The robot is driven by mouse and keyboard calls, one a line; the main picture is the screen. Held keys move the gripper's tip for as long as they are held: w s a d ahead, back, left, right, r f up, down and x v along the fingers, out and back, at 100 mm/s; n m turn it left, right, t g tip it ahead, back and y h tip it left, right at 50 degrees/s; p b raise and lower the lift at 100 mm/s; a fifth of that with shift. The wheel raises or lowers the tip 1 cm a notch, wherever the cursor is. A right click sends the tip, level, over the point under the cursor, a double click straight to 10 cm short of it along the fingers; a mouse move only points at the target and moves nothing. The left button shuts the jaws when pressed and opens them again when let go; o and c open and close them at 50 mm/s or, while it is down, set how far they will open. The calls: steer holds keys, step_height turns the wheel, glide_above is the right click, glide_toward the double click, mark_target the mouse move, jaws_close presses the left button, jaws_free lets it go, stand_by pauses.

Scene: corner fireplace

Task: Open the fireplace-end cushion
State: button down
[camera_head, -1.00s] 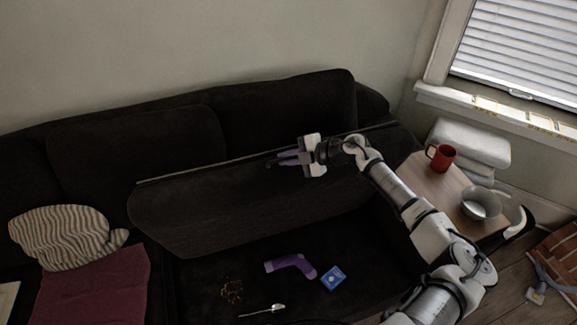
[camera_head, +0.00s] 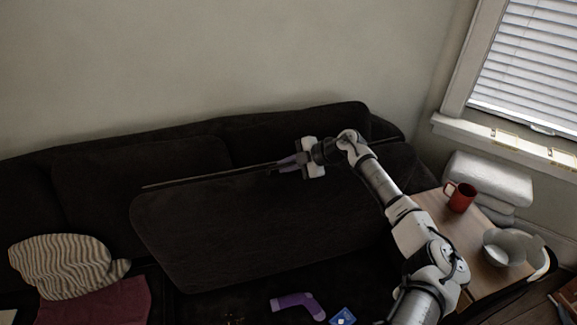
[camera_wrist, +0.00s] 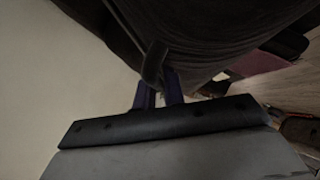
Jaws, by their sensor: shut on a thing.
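The dark seat cushion (camera_head: 260,230) of the sofa stands tilted up on its back edge, its broad face toward me. My gripper (camera_head: 284,164) is at its top edge and is shut on it. In the wrist view the purple fingers (camera_wrist: 158,92) close around a dark flap at the cushion's edge (camera_wrist: 205,40). Under the raised cushion lie a purple bent object (camera_head: 298,303) and a blue box (camera_head: 343,316), partly cut off by the picture's lower edge.
A striped cushion (camera_head: 68,265) and a maroon cloth (camera_head: 95,302) lie on the sofa at left. A wooden side table (camera_head: 440,215) at right bears a red mug (camera_head: 461,198) and a metal bowl (camera_head: 505,247), close to my arm. The wall is behind the sofa.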

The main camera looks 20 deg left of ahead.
steer(key=shift+s, duration=0.1)
steer(key=c, duration=1.8)
jaws_free()
steer(key=shift+o, duration=0.2)
steer(key=v, duration=1.3)
steer(key=shift+d+r+b, duration=0.25)
steer(key=shift+d+b, duration=0.05)
steer(key=shift+b, duration=0.1)
